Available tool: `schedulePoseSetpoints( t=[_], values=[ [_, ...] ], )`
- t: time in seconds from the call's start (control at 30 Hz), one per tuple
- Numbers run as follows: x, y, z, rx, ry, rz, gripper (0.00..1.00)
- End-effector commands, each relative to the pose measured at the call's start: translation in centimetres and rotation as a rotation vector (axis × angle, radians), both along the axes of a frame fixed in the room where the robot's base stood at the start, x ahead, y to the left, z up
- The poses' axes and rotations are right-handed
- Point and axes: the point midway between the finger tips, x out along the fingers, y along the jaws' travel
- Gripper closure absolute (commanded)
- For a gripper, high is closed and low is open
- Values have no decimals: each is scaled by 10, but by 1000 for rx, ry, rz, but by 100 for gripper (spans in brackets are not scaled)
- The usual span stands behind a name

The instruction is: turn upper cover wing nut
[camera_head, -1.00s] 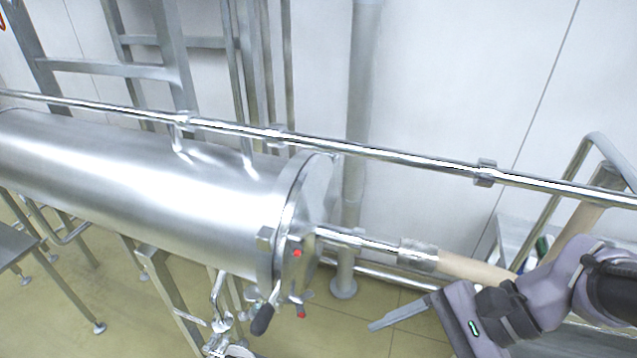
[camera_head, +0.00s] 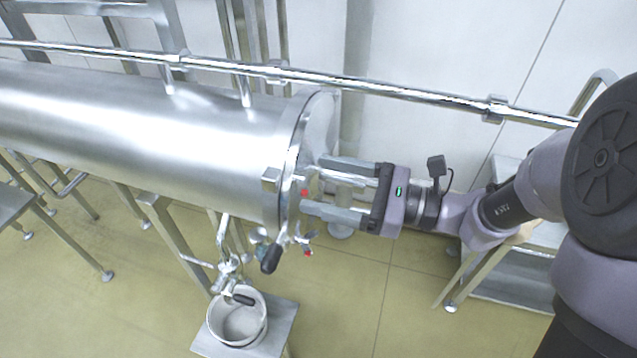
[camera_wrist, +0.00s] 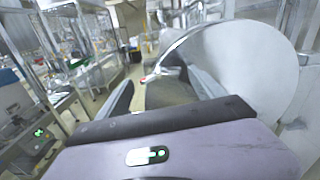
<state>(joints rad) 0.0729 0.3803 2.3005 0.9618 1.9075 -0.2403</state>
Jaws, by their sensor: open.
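The round steel end cover (camera_head: 318,125) closes the right end of a horizontal steel cylinder. A small red-tipped fitting (camera_head: 304,192), seemingly the upper wing nut, sits at the cover's near edge; its wings are hard to make out. A lower red-tipped wing nut (camera_head: 308,251) sits below it. My gripper (camera_head: 313,186) is open at the cover's face, one finger above and one below the upper red tip's level. Contact cannot be told. In the wrist view, a red tip (camera_wrist: 148,79) shows between the open fingers (camera_wrist: 160,88), with the cover (camera_wrist: 245,65) to the right.
A long steel pipe (camera_head: 390,85) runs above the cylinder (camera_head: 130,120) and my gripper. A black-handled lever (camera_head: 270,259) hangs below the cover. A bucket (camera_head: 238,318) stands on a small stand beneath. A metal frame (camera_head: 515,275) stands right. Floor between is clear.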

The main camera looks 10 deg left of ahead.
Motion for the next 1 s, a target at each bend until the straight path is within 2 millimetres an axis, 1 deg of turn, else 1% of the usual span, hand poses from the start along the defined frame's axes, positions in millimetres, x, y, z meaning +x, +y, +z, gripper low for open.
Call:
schedulePoseSetpoints(
  t=[0.03,0.13,0.4,0.43,0.73,0.77,1.0],
  values=[
    [0,6,0,0,-1,3,22],
    [1,13,0,0,-1,1,22],
    [1,15,0,0,0,0,22],
    [1,15,0,0,0,0,24],
    [1,15,0,0,0,0,83],
    [1,15,0,0,0,0,84],
    [1,15,2,3,32,0,84]
  ],
)
